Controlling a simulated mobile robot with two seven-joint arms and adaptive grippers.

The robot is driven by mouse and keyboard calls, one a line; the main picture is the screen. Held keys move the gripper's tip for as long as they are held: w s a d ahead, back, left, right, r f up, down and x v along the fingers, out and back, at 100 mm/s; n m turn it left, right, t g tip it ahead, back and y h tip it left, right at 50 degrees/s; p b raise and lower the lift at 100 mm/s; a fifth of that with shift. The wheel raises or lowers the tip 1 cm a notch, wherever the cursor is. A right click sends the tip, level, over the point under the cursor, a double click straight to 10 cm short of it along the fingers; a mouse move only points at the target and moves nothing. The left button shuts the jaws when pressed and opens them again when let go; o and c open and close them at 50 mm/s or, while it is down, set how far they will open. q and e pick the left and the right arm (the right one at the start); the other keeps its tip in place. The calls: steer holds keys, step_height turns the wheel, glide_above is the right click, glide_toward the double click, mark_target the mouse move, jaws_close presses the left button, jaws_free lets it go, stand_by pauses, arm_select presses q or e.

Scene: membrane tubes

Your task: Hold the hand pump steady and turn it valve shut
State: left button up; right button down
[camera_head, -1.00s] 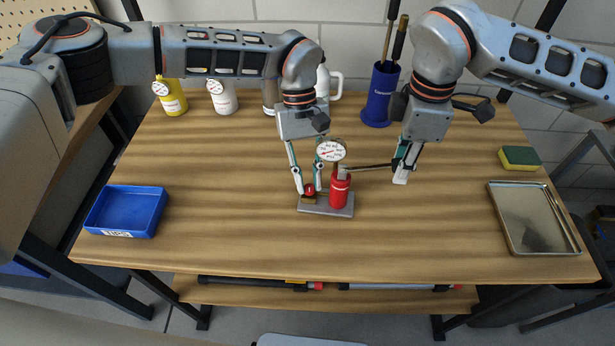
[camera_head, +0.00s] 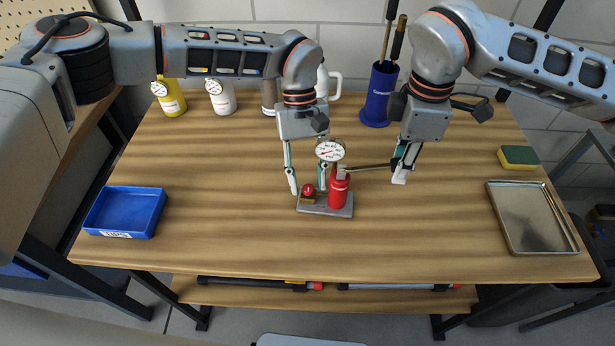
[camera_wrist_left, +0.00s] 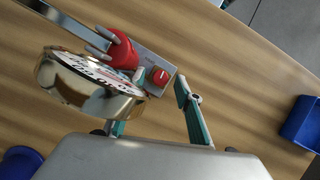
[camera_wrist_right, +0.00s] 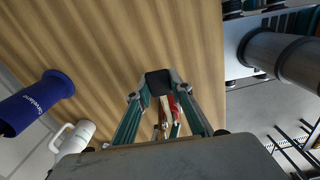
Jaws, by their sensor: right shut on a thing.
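The hand pump stands upright on the table, with a red cylinder (camera_head: 339,194), a grey base plate (camera_head: 325,207) and a round white gauge (camera_head: 330,151). Its small red valve knob (camera_head: 308,190) sits on the base, left of the cylinder. The knob also shows in the left wrist view (camera_wrist_left: 160,76) with a pale line on it. My left gripper (camera_head: 307,189) is open, its fingers spread on either side of the knob. The gauge hides one finger in the left wrist view. My right gripper (camera_head: 402,172) is shut on the pump's lever handle (camera_head: 370,168), right of the cylinder.
A blue tray (camera_head: 96,222) lies at left; a metal tray (camera_head: 510,236) and sponge (camera_head: 518,157) at right. Behind are a yellow bottle (camera_head: 173,104), a white bottle (camera_head: 222,103) and a blue holder (camera_head: 378,100). The front middle of the table is clear.

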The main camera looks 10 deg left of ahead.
arm_select(q)
steer(key=v, duration=1.2)
steer(key=shift+s, duration=0.1)
steer(key=s+a+f+n+h, duration=0.1)
steer(key=f+n+h, duration=0.1)
steer(key=n+h, duration=0.1)
steer(key=s+f+n+t+h, duration=0.1)
steer(key=f+n+h, duration=0.2)
steer(key=s+a+f+n+h, duration=0.1)
steer(key=s+f+n+h, duration=0.1)
steer(key=f+n+h, duration=0.1)
steer(key=shift+a+f+t+h, duration=0.15)
steer(key=shift+a+t+h, duration=0.25)
steer(key=shift+h, duration=0.1)
steer(key=s+a+n+t+h, duration=0.2)
steer(key=s+a+n+t, duration=0.15)
steer(key=a+n, duration=0.35)
steer(key=x, duration=0.3)
steer(key=w+x, duration=0.1)
steer(key=x, duration=0.6)
steer(key=shift+w+d, duration=0.15)
steer(key=shift+m, duration=0.3)
jaws_close()
